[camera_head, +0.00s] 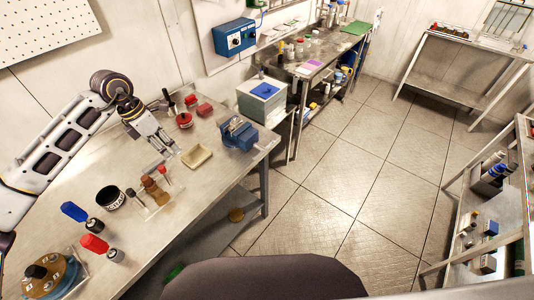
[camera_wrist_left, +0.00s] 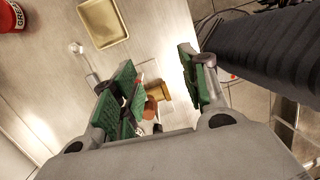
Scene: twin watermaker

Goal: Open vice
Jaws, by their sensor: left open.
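The blue vice (camera_head: 239,134) is fixed at the right end of the metal workbench, near its corner. How far its jaws stand apart is too small to tell. My left gripper (camera_head: 168,149) is above the bench, to the left of the vice and apart from it. In the left wrist view the left gripper (camera_wrist_left: 165,85) has its green-padded fingers spread, with nothing held between them. The vice is not clearly seen in that view. My right gripper is in neither view.
A beige tray (camera_head: 196,156) lies between my left gripper and the vice; it also shows in the left wrist view (camera_wrist_left: 103,22). A red tin (camera_head: 184,120), bottles and a black cup (camera_head: 110,197) stand on the bench (camera_head: 203,193). Tiled floor (camera_head: 330,200) is free to the right.

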